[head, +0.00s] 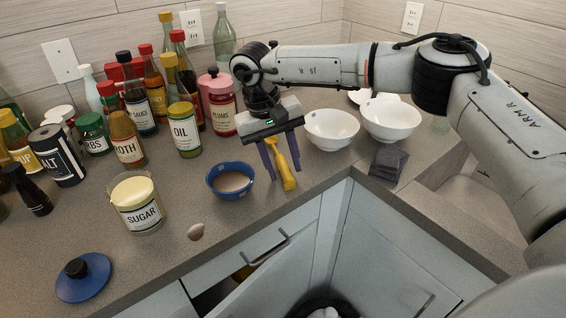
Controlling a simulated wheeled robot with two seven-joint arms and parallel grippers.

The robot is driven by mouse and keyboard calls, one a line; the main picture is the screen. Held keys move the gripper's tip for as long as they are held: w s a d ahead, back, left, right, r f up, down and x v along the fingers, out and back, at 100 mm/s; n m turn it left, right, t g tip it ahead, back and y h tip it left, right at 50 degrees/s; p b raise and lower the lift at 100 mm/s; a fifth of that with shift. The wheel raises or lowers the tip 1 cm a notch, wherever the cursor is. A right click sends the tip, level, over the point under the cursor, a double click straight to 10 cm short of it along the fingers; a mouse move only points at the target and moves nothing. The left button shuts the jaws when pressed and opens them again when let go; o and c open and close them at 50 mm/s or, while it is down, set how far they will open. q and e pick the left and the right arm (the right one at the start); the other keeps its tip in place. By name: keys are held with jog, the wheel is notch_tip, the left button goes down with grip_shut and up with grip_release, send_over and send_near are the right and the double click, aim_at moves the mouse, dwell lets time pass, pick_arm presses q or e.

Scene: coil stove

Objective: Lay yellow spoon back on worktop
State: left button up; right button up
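The yellow spoon (286,171) is on the grey worktop (262,218) side, to the right of the blue bowl (213,181). Its near end appears to touch the worktop; its far end is hidden under my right gripper. My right gripper (286,175) points down over the spoon. Its two purple fingers are spread, one on each side of the spoon, with gaps visible between them and it. My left gripper is not in view.
Two white bowls (330,140) (403,120) stand right of the gripper, near a dark folded cloth (388,163). Bottles and jars crowd the left and back. A sugar jar (137,216), blue lid (83,284) and small beige object (196,231) are nearer. A drawer (265,245) lies below the edge.

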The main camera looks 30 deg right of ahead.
jog(key=v, duration=1.2)
jog(key=shift+r, duration=0.2)
